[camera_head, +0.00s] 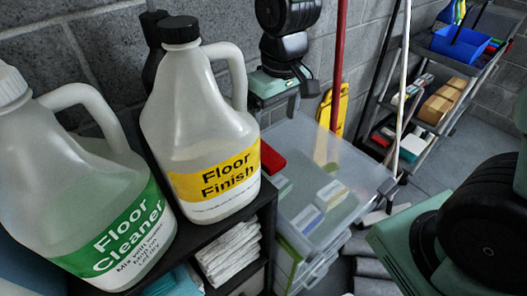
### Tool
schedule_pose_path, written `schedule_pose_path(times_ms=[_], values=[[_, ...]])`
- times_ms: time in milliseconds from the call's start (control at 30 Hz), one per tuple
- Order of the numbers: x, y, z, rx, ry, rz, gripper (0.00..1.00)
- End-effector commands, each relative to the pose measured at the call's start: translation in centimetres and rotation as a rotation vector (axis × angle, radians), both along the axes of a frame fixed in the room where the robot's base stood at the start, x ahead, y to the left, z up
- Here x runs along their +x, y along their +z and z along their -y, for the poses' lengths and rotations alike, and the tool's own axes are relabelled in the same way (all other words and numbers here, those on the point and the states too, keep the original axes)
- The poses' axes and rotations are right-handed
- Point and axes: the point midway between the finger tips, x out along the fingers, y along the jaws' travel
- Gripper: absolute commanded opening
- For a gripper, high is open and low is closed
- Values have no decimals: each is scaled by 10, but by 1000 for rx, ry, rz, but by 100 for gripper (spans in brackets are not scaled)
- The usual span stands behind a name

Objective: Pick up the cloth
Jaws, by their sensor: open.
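A stack of folded white cloths (228,252) lies in the upper opening of the dark shelf, below the bottles. A teal-blue cloth (176,281) shows beside it to the left, partly cut off by the frame's lower edge. I cannot tell which one the task means. My gripper (285,94) is at the top centre, above and behind the translucent bin, beyond the shelf. It is open, with nothing visible in it, and well apart from both cloths. Its fingertips are hard to make out. Another part of my arm fills the right edge.
Jugs of Floor Cleaner (110,215) and Floor Finish (200,130) stand on the dark shelf (262,215). A clear-lidded bin (340,165) stands right of it. A yellow sign (340,105), poles and a loaded cart (440,115) stand behind. Grey floor (480,130) shows beyond.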

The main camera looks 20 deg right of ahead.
Motion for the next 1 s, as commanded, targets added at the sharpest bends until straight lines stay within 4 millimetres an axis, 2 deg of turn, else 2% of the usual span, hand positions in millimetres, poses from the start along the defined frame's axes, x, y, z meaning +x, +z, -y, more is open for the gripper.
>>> schedule_pose_path(times_ms=[33, 100, 200, 300, 467, 800, 1000], values=[[22, -2, 0, -8, -9, -14, 85], [47, -8, 2, -20, -18, -27, 85], [74, -15, 6, -36, -28, -39, 85], [90, -20, 9, -47, -33, -46, 85], [96, -36, 11, -54, -35, -52, 85], [95, -105, 11, -54, -35, -53, 85], [95, -136, 11, -52, -35, -50, 85]])
